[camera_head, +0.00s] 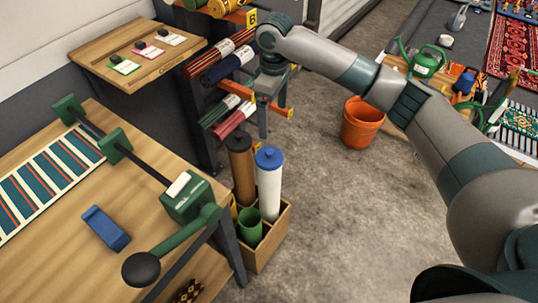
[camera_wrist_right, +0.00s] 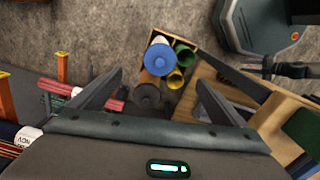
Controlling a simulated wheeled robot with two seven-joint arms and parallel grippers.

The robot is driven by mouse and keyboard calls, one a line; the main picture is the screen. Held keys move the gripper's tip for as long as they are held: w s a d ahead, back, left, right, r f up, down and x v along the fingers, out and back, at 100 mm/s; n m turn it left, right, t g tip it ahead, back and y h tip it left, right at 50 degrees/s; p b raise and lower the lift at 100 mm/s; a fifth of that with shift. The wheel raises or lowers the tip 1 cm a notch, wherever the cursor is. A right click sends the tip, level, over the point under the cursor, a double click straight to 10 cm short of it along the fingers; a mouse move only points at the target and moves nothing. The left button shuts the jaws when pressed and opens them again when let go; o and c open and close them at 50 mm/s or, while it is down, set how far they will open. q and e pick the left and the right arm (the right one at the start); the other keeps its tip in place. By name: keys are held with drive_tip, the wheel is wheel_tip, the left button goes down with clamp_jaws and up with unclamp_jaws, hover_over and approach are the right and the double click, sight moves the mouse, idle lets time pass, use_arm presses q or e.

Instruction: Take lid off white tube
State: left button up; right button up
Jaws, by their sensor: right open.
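The white tube (camera_head: 269,195) stands upright in a wooden box (camera_head: 262,256), with its blue lid (camera_head: 269,157) on top. In the right wrist view the blue lid (camera_wrist_right: 160,56) is seen from above and hides most of the tube. My right gripper (camera_head: 268,98) is above and behind the lid in the head view, apart from it. In the wrist view its two open fingers (camera_wrist_right: 158,80) are empty, with the lid ahead between their lines. My left gripper is not in view.
A brown tube (camera_head: 241,168) stands close beside the white one; a shorter green tube (camera_head: 249,222) and a yellow tube (camera_wrist_right: 176,79) share the box. A rack of rolled rugs (camera_head: 228,66) is behind, a wooden workbench (camera_head: 70,250) left. An orange bucket (camera_head: 362,124) stands on open floor.

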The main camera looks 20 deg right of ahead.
drive_tip(key=p, duration=0.1)
hover_over(269, 151)
drive_tip(key=f, duration=0.7)
drive_tip(key=d+f, duration=0.1)
drive_tip(key=f, duration=0.3)
drive_tip(key=shift+s+f, duration=0.2)
drive_tip(key=shift+s, duration=0.05)
drive_tip(key=shift+f, duration=0.45)
drive_tip(key=shift+a+f+p, duration=0.2)
drive_tip(key=shift+f+p, duration=0.15)
drive_tip(key=shift+f, duration=0.15)
drive_tip(key=f, duration=0.3)
drive_tip(key=shift+w+a+f+p, duration=0.2)
drive_tip(key=shift+a+f+p, duration=0.1)
drive_tip(key=shift+f+p, duration=0.1)
drive_tip(key=shift+f, duration=0.3)
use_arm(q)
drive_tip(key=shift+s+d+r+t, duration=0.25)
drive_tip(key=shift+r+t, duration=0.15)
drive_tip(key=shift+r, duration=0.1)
